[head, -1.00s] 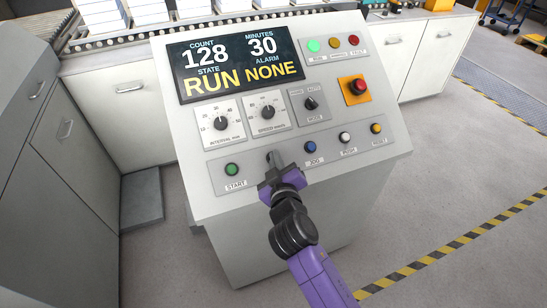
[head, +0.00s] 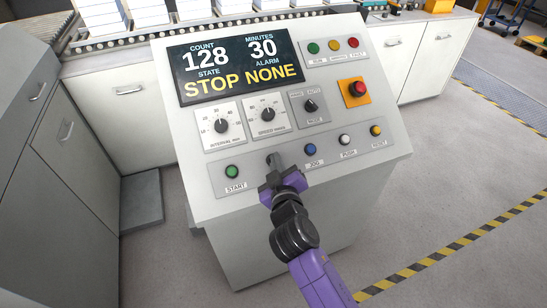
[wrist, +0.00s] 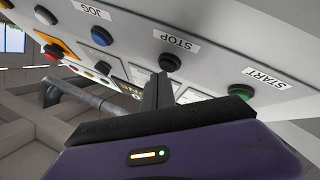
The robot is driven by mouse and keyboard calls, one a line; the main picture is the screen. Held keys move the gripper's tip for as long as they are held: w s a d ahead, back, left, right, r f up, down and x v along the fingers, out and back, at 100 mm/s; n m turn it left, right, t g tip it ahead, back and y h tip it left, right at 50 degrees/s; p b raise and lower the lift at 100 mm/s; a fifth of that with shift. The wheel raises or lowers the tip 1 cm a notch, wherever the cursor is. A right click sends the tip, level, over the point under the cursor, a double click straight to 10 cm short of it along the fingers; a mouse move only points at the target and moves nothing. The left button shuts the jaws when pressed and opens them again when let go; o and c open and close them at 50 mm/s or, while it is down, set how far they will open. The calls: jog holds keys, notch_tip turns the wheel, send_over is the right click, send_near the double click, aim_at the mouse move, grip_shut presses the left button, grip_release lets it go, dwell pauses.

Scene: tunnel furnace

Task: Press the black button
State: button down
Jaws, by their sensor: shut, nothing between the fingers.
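The black button (wrist: 170,62) shows in the wrist view, beside its STOP label (wrist: 177,42) on the slanted face of the control console (head: 220,200). My gripper (wrist: 161,78) is shut and empty, its fingertips right at the black button; whether they touch it I cannot tell. In the head view my gripper (head: 273,160) reaches the lower button row between the green and blue buttons and hides the black one. The console display (head: 236,68) reads STOP as state, NONE as alarm, count 128 and minutes 30.
A green START button (head: 232,171) is left of my gripper, a blue JOG button (head: 310,149) right. White PUSH (head: 344,139) and yellow RESET (head: 376,130) buttons follow. A red emergency button (head: 358,88) and two dials sit higher. A roller conveyor with white stacks runs behind.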

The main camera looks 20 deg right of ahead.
jog(key=shift+s+r, duration=0.25)
jog(key=shift+r, duration=0.15)
jog(key=shift+s+r+p, duration=0.75)
jog(key=shift+r+p, duration=0.3)
jog(key=shift+p, duration=0.1)
jog(key=shift+s+r+p, duration=0.7)
jog(key=shift+r+p, duration=0.3)
jog(key=shift+p, duration=0.1)
jog(key=shift+a, duration=0.1)
